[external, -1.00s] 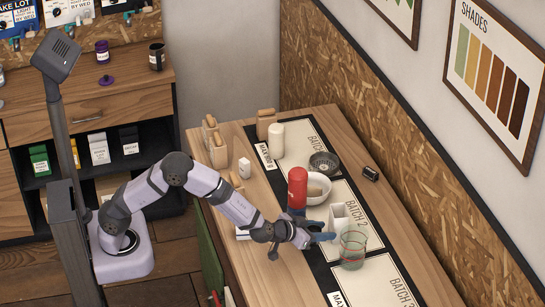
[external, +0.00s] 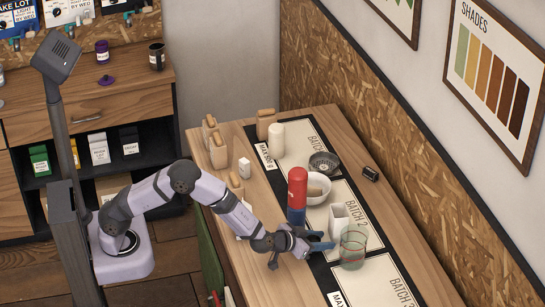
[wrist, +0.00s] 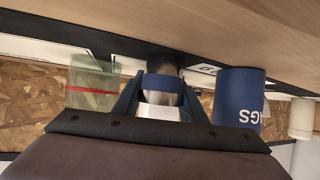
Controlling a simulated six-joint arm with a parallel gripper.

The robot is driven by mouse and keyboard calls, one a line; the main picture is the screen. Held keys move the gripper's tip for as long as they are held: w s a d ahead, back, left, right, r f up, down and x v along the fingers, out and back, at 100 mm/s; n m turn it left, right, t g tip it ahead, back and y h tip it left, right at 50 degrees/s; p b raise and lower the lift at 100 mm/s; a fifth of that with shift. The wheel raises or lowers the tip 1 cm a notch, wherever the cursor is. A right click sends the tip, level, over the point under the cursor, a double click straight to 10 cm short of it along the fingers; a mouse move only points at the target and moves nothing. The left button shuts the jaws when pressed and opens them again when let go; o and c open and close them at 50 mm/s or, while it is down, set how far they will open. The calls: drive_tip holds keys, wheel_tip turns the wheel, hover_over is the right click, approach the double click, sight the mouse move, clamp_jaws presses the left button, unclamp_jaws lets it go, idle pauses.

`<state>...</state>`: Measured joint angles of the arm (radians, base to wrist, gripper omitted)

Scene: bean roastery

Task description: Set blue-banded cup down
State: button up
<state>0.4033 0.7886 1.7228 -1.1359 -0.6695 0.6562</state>
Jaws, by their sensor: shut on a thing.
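The blue-banded cup shows in the wrist view (wrist: 163,84) as a dark grey, metallic-looking cup with a blue band, upside down in that picture. My gripper (wrist: 160,100) is shut on it, one finger on each side. In the external view my gripper (external: 318,247) is low over the table beside the black strip, and the cup is mostly hidden by the fingers and wrist. I cannot tell whether the cup's base touches the table.
A green-tinted glass with a red line (external: 353,246) stands close right of my gripper. A red-topped navy canister (external: 297,190) stands behind it, near a white bowl (external: 315,190). A white container (external: 340,222) is just beyond the fingers.

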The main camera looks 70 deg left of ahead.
drive_tip(key=o, duration=1)
drive_tip(key=shift+f, duration=0.1)
drive_tip(key=shift+s+r, duration=0.15)
drive_tip(key=shift+r, duration=0.1)
drive_tip(key=shift+o, duration=0.4)
drive_tip(key=v, duration=1.1)
drive_tip(key=shift+s+d+r+b, duration=0.1)
drive_tip(key=shift+s+b, duration=0.2)
drive_tip(key=shift+s, duration=0.05)
